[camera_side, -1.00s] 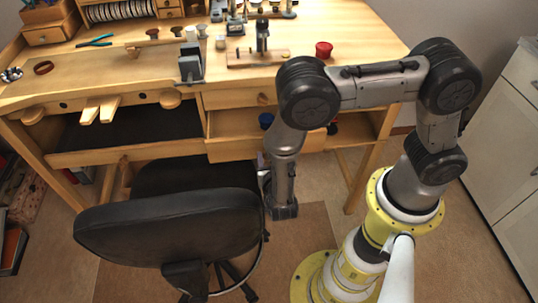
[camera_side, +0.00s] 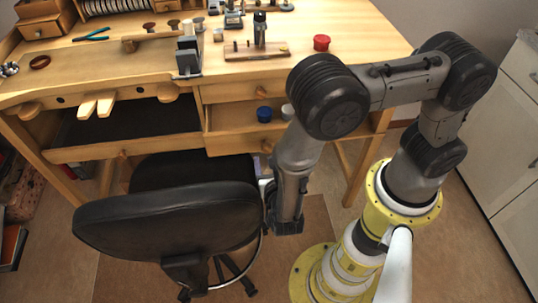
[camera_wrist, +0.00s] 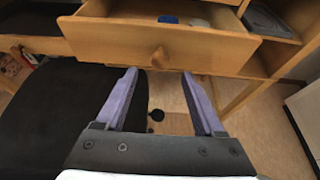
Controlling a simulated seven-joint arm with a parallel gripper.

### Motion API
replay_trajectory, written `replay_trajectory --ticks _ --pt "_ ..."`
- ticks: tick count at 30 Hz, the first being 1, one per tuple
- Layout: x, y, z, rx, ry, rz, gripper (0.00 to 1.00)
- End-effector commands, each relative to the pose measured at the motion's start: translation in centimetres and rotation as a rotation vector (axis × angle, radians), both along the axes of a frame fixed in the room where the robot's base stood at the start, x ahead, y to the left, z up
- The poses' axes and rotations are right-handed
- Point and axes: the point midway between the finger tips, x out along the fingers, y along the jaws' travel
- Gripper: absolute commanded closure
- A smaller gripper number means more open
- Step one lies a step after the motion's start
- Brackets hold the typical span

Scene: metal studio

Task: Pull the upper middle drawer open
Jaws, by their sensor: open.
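In the side view, a wooden drawer (camera_side: 232,145) with a round knob (camera_side: 267,146) stands pulled out below a closed drawer front (camera_side: 225,93) that has its own knob (camera_side: 262,91). I cannot tell for certain which is the upper middle drawer. The wrist view shows the pulled-out drawer's front (camera_wrist: 105,38) and knob (camera_wrist: 160,58) ahead. My gripper (camera_wrist: 160,75) is open and empty, its two purple fingers spread to either side below the knob in the picture, with no visible contact.
A blue-lidded jar (camera_side: 263,114) and a pale jar (camera_side: 287,112) stand in the open drawer. A black chair (camera_side: 170,225) is close to my gripper's left. A wide drawer (camera_side: 100,148) is further left.

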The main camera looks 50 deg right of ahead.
Motion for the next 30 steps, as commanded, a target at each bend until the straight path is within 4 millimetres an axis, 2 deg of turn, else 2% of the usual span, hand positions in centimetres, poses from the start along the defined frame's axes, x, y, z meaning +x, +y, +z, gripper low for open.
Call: replay_trajectory --ticks 11,16,19,23,30 --pt "-0.6 0.5 0.3 0.000 0.000 -0.001 0.30" --pt "-0.5 0.5 1.0 0.002 -0.002 -0.001 0.59" --pt "-0.5 0.5 2.7 0.005 -0.003 -0.001 0.77" --pt "-0.5 0.5 5.9 0.007 -0.006 -0.002 1.00" --pt "-0.5 0.5 11.7 0.006 -0.004 -0.001 1.00"
